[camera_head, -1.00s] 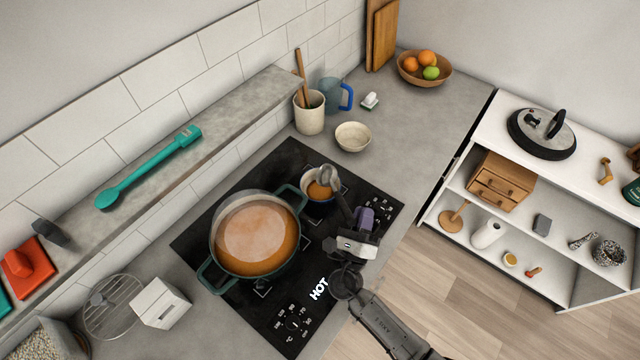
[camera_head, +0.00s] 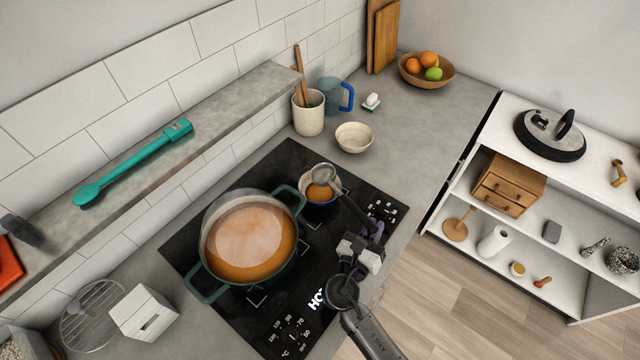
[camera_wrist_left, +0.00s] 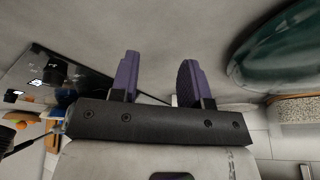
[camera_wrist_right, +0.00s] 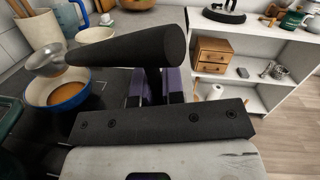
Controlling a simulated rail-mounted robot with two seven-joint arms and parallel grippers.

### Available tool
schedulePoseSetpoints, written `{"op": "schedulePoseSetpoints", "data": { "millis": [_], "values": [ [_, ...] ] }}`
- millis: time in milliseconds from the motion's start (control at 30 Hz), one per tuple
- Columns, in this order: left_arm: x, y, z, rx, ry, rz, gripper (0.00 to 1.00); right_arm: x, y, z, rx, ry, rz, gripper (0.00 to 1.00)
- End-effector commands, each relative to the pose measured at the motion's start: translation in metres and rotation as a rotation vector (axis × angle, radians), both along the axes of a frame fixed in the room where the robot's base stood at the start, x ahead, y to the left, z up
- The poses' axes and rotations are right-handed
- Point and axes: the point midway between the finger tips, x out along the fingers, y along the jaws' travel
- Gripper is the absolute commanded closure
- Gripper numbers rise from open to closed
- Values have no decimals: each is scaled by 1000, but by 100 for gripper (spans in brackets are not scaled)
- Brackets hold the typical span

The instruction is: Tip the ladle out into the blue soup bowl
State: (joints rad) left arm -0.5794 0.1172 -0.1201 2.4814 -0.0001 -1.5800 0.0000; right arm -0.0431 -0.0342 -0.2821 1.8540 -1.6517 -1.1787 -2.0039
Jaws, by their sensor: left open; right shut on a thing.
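The blue soup bowl (camera_head: 322,203) stands on the black hob, right of the big pot, with orange soup in it. It also shows at the left of the right wrist view (camera_wrist_right: 68,104). My right gripper (camera_head: 366,238) is shut on the dark handle (camera_wrist_right: 130,46) of the ladle. The ladle's metal head (camera_head: 325,176) is above the blue bowl, over its far side, and looks tilted. I cannot tell whether it still holds soup. My left gripper (camera_wrist_left: 160,75) is open and empty in the left wrist view, and is out of the head view.
The large teal pot (camera_head: 266,278) of orange soup stands on the hob close left of the bowl. A cream bowl (camera_head: 353,137) and utensil crock (camera_head: 308,118) stand behind. A white block (camera_head: 145,314) is at the front left.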

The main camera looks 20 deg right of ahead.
Motion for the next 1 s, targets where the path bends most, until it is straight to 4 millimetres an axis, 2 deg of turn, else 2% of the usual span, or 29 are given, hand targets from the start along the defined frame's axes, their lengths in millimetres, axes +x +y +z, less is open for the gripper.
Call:
{"op": "schedulePoseSetpoints", "data": {
  "millis": [1000],
  "values": [
    [0,-1,25,-5,3,4,57,-3,-8,12,143,-48,0,100]
  ]
}}
